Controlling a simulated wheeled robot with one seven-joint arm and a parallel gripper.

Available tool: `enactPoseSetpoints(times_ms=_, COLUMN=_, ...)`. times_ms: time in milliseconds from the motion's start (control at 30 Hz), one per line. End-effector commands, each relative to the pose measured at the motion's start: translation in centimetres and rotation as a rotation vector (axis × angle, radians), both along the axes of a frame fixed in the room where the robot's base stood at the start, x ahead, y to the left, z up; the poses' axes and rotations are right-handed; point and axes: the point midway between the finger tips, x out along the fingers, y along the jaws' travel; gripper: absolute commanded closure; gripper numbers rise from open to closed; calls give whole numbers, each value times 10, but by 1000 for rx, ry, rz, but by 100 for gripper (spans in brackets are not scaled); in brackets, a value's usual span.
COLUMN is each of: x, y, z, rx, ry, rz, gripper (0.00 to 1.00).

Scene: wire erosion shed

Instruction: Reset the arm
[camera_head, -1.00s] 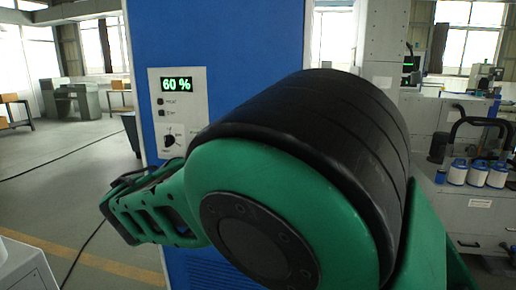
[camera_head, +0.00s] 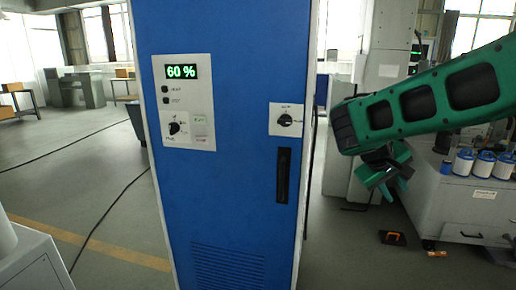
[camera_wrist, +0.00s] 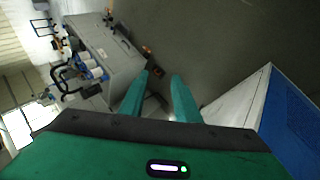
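My green and black arm (camera_head: 430,102) reaches in from the right edge in the head view, to the right of the blue cabinet. My gripper (camera_head: 388,182) hangs below the arm's dark end, clear of the cabinet. In the wrist view the two green fingers of my gripper (camera_wrist: 162,75) stand apart with bare floor between their tips. It is open and holds nothing.
The blue cabinet (camera_head: 235,200) has a display panel (camera_head: 181,71) reading 60 %, a rotary switch (camera_head: 286,119) and a dark handle (camera_head: 283,176). A grey bench (camera_head: 455,205) with blue-and-white containers (camera_head: 484,164) stands right. Floor at left is largely open.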

Motion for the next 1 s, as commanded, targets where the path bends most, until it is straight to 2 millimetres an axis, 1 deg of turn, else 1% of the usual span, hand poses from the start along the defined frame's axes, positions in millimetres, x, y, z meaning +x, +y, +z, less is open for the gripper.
enactPoseSetpoints(times_ms=33, x=-19, y=-19, z=-6, rx=54, ry=9, rz=-50, gripper=71)
enactPoseSetpoints(times_ms=100, x=-43, y=-36, z=-16, rx=125, ry=24, rz=-108, gripper=71)
enactPoseSetpoints(times_ms=167, x=-65, y=-48, z=-23, rx=185, ry=33, rz=-159, gripper=71)
enactPoseSetpoints(times_ms=200, x=-79, y=-54, z=-28, rx=224, ry=39, rz=-193, gripper=71)
enactPoseSetpoints(times_ms=267, x=-102, y=-62, z=-35, rx=281, ry=48, rz=-242, gripper=71)
enactPoseSetpoints(times_ms=300, x=-117, y=-67, z=-39, rx=318, ry=52, rz=-275, gripper=71)
enactPoseSetpoints(times_ms=367, x=-141, y=-71, z=-45, rx=373, ry=58, rz=-323, gripper=71)
enactPoseSetpoints(times_ms=400, x=-156, y=-73, z=-48, rx=408, ry=63, rz=-354, gripper=71)
enactPoseSetpoints(times_ms=567, x=-218, y=-71, z=-61, rx=540, ry=76, rz=-477, gripper=71)
enactPoseSetpoints(times_ms=600, x=-233, y=-68, z=-64, rx=570, ry=78, rz=-507, gripper=71)
enactPoseSetpoints(times_ms=700, x=-267, y=-60, z=-71, rx=638, ry=85, rz=-577, gripper=71)
enactPoseSetpoints(times_ms=833, x=-300, y=-47, z=-77, rx=703, ry=92, rz=-644, gripper=71)
enactPoseSetpoints(times_ms=900, x=-311, y=-41, z=-79, rx=725, ry=95, rz=-667, gripper=71)
enactPoseSetpoints(times_ms=1000, x=-320, y=-36, z=-82, rx=744, ry=99, rz=-687, gripper=71)
